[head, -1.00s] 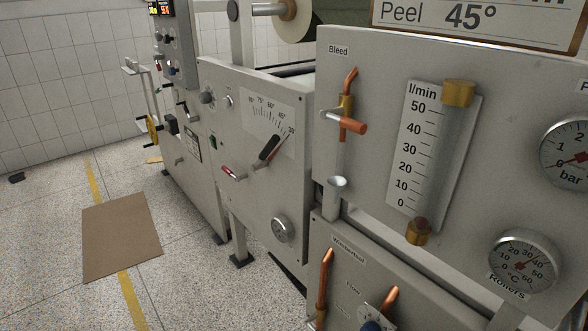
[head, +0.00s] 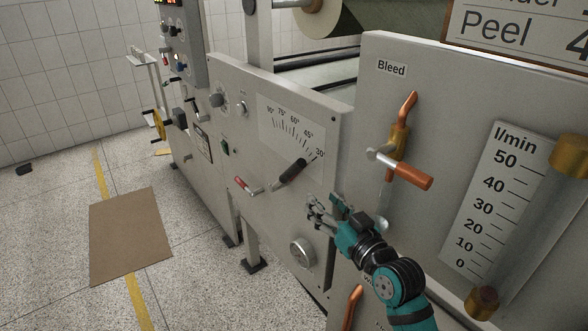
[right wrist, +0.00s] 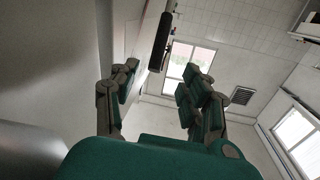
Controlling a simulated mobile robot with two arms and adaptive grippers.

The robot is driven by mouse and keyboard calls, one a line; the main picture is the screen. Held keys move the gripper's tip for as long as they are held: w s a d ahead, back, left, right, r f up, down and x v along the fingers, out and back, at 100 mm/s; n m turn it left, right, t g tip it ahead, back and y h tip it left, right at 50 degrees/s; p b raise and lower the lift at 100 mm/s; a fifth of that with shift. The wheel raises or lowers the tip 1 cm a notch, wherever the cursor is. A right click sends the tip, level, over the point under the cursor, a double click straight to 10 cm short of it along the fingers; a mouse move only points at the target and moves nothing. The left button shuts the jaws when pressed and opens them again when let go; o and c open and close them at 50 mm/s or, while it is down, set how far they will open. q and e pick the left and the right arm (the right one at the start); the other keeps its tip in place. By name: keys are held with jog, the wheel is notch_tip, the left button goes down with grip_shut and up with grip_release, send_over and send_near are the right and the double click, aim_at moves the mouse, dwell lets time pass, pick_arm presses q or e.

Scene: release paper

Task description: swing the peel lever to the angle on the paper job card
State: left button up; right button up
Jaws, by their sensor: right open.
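The peel lever (head: 291,171) has a black grip and points up and right, close to the 30° end of its scale (head: 292,128), which runs from 90° at left to 30° at right. The job card (head: 500,27) at top right reads "Peel 4", cut off by the picture's edge. My right gripper (head: 322,205), teal and grey, is open and empty, below and right of the lever and apart from it. In the right wrist view a black grip, apparently the lever's (right wrist: 161,42), shows beyond the open fingers (right wrist: 158,95). My left gripper is out of view.
The bleed panel (head: 365,90) projects at right with an orange-handled valve (head: 405,170) and a flow tube (head: 530,230). Floor at left holds a brown mat (head: 130,237).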

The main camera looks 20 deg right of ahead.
aim_at(294, 171)
jog(key=w+a, duration=0.1)
jog(key=w, duration=0.3)
jog(key=w+p, duration=0.1)
jog(key=w, duration=0.4)
jog(key=w+a+p, duration=0.1)
jog(key=w, duration=0.3)
jog(key=shift+w+a, duration=0.15)
jog(key=shift+a, duration=0.15)
jog(key=shift+w+a, duration=0.1)
jog(key=shift+w, duration=0.3)
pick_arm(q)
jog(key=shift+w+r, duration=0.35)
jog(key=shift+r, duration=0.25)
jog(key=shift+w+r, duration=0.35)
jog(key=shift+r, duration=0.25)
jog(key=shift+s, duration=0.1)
pick_arm(e)
grip_shut()
